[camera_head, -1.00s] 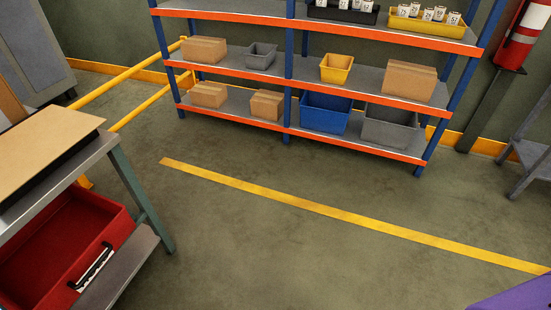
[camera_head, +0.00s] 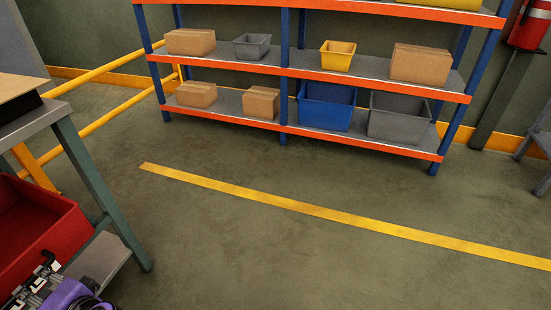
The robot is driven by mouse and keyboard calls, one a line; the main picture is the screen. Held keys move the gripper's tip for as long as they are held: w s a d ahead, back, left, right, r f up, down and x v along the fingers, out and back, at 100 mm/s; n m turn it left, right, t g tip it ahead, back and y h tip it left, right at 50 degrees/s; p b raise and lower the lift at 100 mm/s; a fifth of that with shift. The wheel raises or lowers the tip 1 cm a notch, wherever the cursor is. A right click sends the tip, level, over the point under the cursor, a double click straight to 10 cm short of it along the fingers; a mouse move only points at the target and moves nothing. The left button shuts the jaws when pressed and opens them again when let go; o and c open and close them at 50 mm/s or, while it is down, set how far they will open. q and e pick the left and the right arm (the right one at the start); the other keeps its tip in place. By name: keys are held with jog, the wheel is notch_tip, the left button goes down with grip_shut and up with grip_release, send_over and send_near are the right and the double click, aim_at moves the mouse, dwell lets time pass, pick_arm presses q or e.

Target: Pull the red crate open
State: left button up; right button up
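The red crate (camera_head: 35,225) is at the left edge, on the lower shelf of a workbench with green-grey legs. Only its right part is in the picture. A dark piece, seemingly its handle, shows low on its front, partly covered by my gripper. My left gripper (camera_head: 28,285), grey and black with a purple arm link behind it, is at the bottom left corner, close in front of the crate's front. Whether it touches the handle, and how far its fingers are apart, I cannot tell. My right gripper is out of the picture.
The workbench (camera_head: 50,118) has a tan board (camera_head: 15,88) on top. A rack (camera_head: 300,74) with blue posts and orange beams holds boxes and bins at the back. Yellow rails (camera_head: 110,65) stand behind the bench. The floor around the yellow line (camera_head: 330,214) is clear.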

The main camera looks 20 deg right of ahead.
aim_at(31, 283)
pick_arm(q)
jog(key=b+x, duration=0.1)
jog(key=x, duration=0.4)
jog(key=shift+w+a+f+b, duration=0.1)
jog(key=shift+f+b, duration=0.05)
jog(key=shift+b, duration=0.15)
jog(key=shift+w+a, duration=0.3)
jog(key=shift+c, duration=0.4)
grip_shut()
